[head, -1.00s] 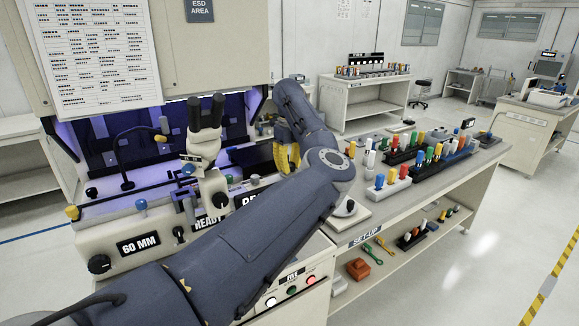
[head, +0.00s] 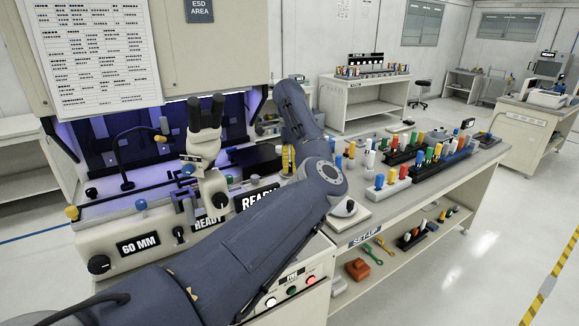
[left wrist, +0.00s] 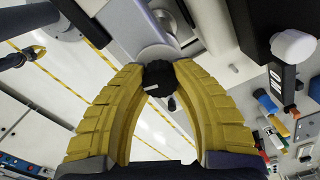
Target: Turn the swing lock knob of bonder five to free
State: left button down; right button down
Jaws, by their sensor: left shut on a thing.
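In the left wrist view, the yellow fingers of my left gripper (left wrist: 159,72) are closed around a small black knob (left wrist: 158,81), which bears a short white mark. The knob sits by a round pale metal part; I cannot tell its turned position. In the head view, my left gripper (head: 288,158) shows only as a yellow sliver beside the bonder (head: 150,222), mostly behind my own arm, and the knob is hidden there.
A microscope (head: 205,145) stands on the bonder, left of my arm. READY labels and a 60 MM label (head: 138,244) are on its front. To the right, a SET-UP bench (head: 400,205) carries racks of coloured-handled tools (head: 430,155). Open floor lies farther right.

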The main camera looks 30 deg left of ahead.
aim_at(290, 164)
pick_arm(q)
jog(key=shift+d+n, duration=0.1)
jog(key=shift+n, duration=1.5)
jog(key=c, duration=0.9)
grip_release()
jog(key=shift+w, duration=0.1)
jog(key=shift+c, duration=0.2)
notch_tip(290, 164, up, 12)
